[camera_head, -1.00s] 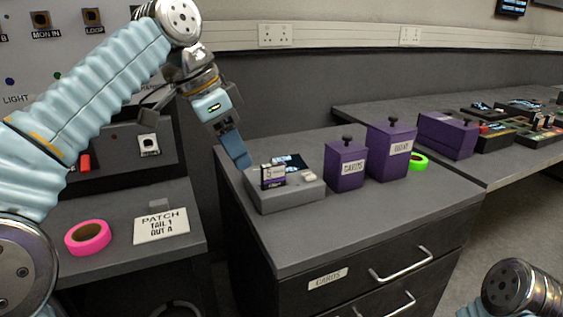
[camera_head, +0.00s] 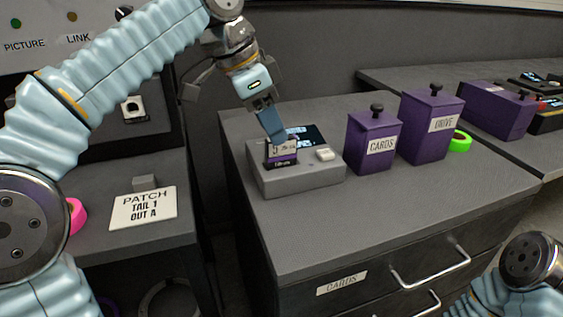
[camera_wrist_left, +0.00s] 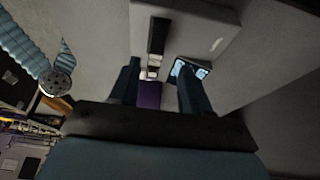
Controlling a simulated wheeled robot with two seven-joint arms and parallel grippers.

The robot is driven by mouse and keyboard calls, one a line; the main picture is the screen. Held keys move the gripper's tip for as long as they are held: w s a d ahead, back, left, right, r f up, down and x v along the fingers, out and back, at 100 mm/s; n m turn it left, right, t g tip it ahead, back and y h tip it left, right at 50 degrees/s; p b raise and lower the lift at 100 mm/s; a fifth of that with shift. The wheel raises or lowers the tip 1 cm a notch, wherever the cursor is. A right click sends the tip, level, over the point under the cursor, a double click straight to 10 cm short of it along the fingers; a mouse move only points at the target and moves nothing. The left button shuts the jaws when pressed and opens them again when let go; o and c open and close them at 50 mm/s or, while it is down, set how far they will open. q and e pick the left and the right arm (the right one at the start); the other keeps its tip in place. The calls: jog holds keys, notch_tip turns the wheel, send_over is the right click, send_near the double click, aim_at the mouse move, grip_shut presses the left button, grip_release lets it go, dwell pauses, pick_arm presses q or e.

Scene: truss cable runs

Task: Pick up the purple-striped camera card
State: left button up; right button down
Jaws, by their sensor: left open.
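The purple-striped camera card (camera_head: 283,154) stands upright in the grey card reader (camera_head: 310,182) on the cabinet top. It has a pale label above a purple band. My left gripper (camera_head: 275,137) points down at the card's top edge, with its blue fingers at or just behind it. In the left wrist view, the open fingers (camera_wrist_left: 157,88) stand either side of a purple patch of the card (camera_wrist_left: 149,96). I cannot tell whether they touch it. My right arm enters at the lower right, but its gripper is out of view.
The reader has a small screen (camera_head: 304,135) and a pale button (camera_head: 325,154). Purple boxes labelled CARDS (camera_head: 374,145) and DRIVE (camera_head: 431,125) stand right of it, with green tape (camera_head: 461,141) behind. The cabinet's front top is clear. A PATCH sign (camera_head: 144,207) lies on the left desk.

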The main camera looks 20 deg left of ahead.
aim_at(281, 158)
pick_arm(q)
jog(key=x, duration=0.3)
jog(key=b+x, duration=0.1)
jog(key=x, duration=0.1)
jog(key=shift+s+d, duration=0.15)
jog(key=shift+s, duration=0.25)
grip_shut()
